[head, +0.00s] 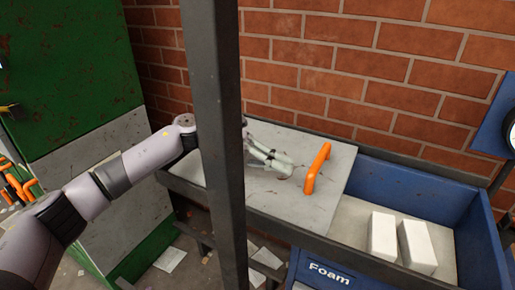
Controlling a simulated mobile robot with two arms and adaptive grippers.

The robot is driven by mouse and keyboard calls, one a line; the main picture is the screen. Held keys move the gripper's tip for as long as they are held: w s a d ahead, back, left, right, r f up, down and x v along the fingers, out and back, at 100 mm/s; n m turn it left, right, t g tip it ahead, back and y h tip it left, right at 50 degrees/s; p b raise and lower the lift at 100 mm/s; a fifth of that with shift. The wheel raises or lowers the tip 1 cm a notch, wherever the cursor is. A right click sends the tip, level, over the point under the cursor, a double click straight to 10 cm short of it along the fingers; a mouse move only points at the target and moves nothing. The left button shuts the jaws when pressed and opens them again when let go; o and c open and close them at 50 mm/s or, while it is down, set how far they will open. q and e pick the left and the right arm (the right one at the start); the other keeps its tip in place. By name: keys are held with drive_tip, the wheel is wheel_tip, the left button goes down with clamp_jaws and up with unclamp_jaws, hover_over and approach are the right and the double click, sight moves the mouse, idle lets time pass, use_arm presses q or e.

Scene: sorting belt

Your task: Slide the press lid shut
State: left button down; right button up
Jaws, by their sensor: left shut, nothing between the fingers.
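The press lid (338,163) is a flat grey plate with an upright orange handle (316,168) near its right edge. It covers the left part of the blue press box (400,189); the right part is open. My left gripper (287,168) is shut and empty, over the lid just left of the handle. I cannot tell whether its tips touch the handle. A dark post hides part of my left arm and of the lid. My right gripper is not in view.
Two white foam blocks (382,236) (417,246) stand in the open right part of the box. The dark metal post (218,120) rises in front of the lid. A brick wall (400,75) is behind. A green cabinet (65,75) stands at left, and scraps litter the floor.

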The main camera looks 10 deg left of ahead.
sight(293, 189)
use_arm(q)
drive_tip(key=shift+p+x, duration=0.35)
drive_tip(key=shift+x, duration=0.7)
drive_tip(key=shift+d+f, duration=0.15)
drive_tip(key=shift+d, duration=0.3)
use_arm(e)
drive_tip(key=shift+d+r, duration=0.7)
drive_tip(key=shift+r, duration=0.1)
use_arm(q)
drive_tip(key=shift+d, duration=0.1)
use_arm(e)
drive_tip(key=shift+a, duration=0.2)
